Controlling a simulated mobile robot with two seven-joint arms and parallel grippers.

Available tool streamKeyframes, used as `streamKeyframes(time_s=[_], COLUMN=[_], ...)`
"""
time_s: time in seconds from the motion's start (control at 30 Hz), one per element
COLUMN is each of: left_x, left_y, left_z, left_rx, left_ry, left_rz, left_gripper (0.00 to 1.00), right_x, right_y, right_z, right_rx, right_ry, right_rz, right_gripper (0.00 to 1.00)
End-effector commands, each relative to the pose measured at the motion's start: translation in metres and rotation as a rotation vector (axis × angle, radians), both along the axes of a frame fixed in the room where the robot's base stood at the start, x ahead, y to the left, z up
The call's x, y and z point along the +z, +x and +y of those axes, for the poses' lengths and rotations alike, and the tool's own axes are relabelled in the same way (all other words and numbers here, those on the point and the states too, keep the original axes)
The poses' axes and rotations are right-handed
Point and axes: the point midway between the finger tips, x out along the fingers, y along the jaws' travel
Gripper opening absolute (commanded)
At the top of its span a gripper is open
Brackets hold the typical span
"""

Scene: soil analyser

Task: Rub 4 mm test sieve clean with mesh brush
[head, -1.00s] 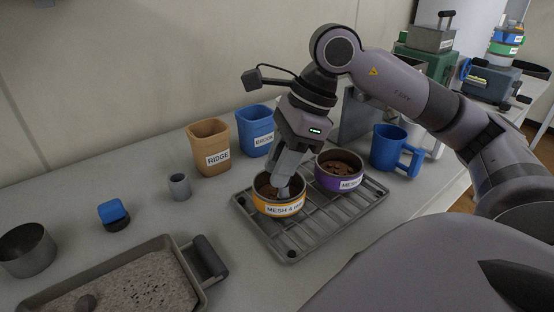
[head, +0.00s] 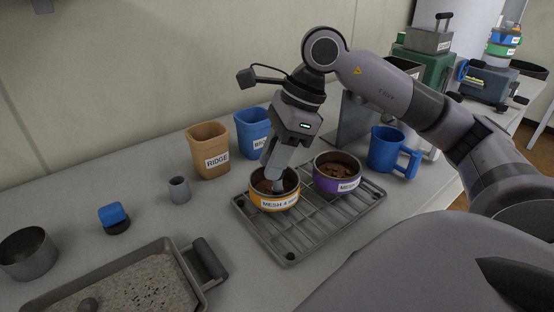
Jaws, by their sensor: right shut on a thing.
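The 4 mm test sieve (head: 264,202) is an orange round pan labelled "MESH 4", upright at the left part of a wire rack (head: 293,256). Its visible inside is mostly dark grey. My right gripper (head: 273,180) points down with its fingertips inside the sieve's rim. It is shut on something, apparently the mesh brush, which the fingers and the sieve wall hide. A purple sieve (head: 324,181) with brown soil in it stands to the right on the same rack. My left gripper is not in view.
A tan "RIDGE" cup (head: 207,142) and a blue cup (head: 251,124) stand behind. A blue mug (head: 385,148) is right. A small grey cup (head: 179,191), a blue-and-black object (head: 113,217), a metal pot (head: 28,255) and a soil tray (head: 194,280) lie left. The rack's front half is clear.

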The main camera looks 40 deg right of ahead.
Motion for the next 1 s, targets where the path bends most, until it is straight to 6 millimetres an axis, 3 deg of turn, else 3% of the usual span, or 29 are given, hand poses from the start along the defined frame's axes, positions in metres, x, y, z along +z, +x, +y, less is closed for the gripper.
streamKeyframes(time_s=[0.43, 0.8, 1.0], left_x=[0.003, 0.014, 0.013], left_y=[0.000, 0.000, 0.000], left_z=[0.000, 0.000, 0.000], left_rx=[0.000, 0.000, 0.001], left_ry=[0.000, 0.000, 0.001], left_rz=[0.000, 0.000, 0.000], left_gripper=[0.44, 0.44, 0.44], right_x=[0.001, 0.000, -0.001], right_y=[0.005, 0.030, 0.032], right_z=[-0.003, -0.016, -0.017], right_rx=[-0.001, -0.001, 0.000], right_ry=[0.001, 0.001, 0.000], right_rz=[-0.001, 0.000, -0.001], right_gripper=[0.00, 0.00, 0.00])
